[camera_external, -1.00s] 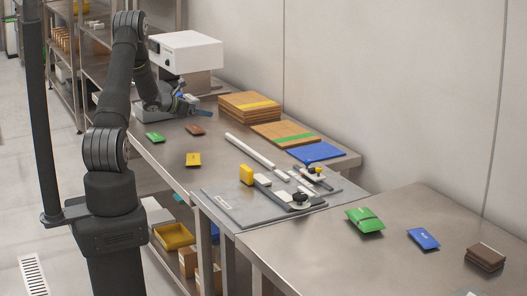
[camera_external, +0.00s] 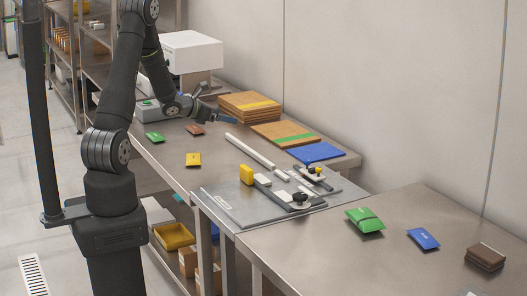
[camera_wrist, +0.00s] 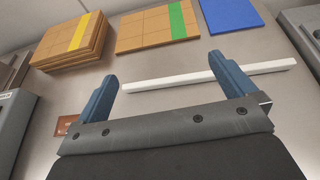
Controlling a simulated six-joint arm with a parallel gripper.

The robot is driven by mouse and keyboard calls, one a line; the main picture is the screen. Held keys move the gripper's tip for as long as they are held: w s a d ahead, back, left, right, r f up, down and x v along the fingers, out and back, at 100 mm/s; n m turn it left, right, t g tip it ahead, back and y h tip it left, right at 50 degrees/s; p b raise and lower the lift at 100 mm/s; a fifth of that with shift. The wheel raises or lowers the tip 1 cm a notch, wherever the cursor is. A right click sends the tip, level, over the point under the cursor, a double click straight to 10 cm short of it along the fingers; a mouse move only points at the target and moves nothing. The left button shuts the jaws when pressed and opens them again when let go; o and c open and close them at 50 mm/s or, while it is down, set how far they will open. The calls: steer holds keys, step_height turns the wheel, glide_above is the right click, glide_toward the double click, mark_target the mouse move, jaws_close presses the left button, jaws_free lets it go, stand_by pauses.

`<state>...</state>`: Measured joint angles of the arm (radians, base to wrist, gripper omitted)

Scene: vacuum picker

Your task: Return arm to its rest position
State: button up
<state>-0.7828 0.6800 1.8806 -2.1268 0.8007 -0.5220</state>
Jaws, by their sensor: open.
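My arm rises from its base at the left of the external view and bends down over the back of the steel table (camera_external: 222,173). My gripper (camera_external: 232,120) is above the table, left of the stacked brown boards. In the wrist view my gripper (camera_wrist: 172,88) shows two blue fingers spread wide apart with nothing between them. A white bar (camera_wrist: 215,75) lies on the table beyond the fingertips. A brown packet (camera_wrist: 66,125) shows at the left, partly hidden by the gripper.
Brown boards with a yellow stripe (camera_external: 250,105), boards with a green stripe (camera_external: 282,134) and a blue pad (camera_external: 316,152) line the back. A white machine (camera_external: 190,52) stands behind the arm. A grey fixture plate (camera_external: 238,209) holds clamps.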

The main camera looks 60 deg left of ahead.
steer(key=s+d+f, duration=0.1)
steer(key=s+d, duration=0.4)
steer(key=d, duration=0.3)
steer(key=s+d+f+h, duration=0.1)
steer(key=s+d, duration=0.5)
steer(key=d, duration=0.3)
steer(key=shift+d+f+m, duration=0.2)
steer(key=shift+m, duration=0.2)
